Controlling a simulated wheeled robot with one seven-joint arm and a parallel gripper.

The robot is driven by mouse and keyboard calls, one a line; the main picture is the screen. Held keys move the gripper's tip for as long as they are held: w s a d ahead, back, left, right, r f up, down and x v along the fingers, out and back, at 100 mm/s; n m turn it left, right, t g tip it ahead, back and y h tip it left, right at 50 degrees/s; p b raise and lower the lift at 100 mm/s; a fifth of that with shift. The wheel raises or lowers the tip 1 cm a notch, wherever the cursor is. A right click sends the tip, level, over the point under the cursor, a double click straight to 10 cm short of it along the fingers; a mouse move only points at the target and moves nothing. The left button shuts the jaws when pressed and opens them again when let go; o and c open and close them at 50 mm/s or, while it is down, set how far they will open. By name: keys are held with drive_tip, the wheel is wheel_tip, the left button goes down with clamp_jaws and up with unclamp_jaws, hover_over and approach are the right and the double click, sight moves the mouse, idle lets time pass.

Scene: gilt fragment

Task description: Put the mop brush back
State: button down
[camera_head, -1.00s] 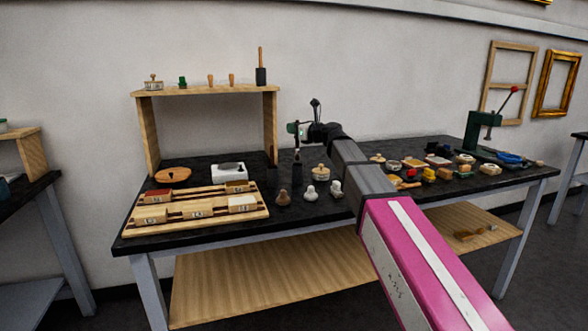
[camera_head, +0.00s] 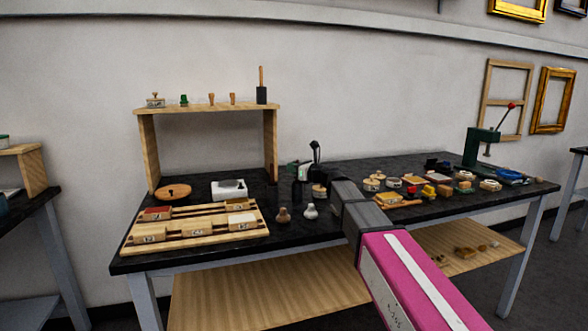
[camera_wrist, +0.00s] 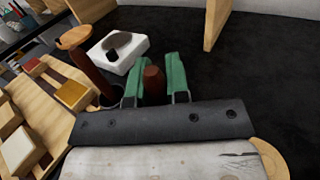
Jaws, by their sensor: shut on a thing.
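In the wrist view my gripper (camera_wrist: 154,82) has its two green fingers closed around a brown, rounded wooden piece (camera_wrist: 153,80), seen end-on. It looks like the mop brush's handle; its lower part is hidden behind the gripper body. In the head view my gripper (camera_head: 304,172) is over the bench, partly hidden by my arm, and the held piece is not clear there. A brown stick (camera_wrist: 88,62) stands tilted in the wrist view, left of the fingers, with its lower end at a dark round holder (camera_wrist: 110,97).
A wooden shelf (camera_head: 207,107) stands at the back left, with a dark pot (camera_head: 261,95) holding a handle on top. A white dish (camera_head: 229,190) and wooden racks (camera_head: 190,229) are left of my gripper. Several small items crowd the bench's right side.

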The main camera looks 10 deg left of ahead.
drive_tip(key=shift+f, duration=0.1)
drive_tip(key=c, duration=1.1)
unclamp_jaws()
drive_tip(key=v, duration=1.2)
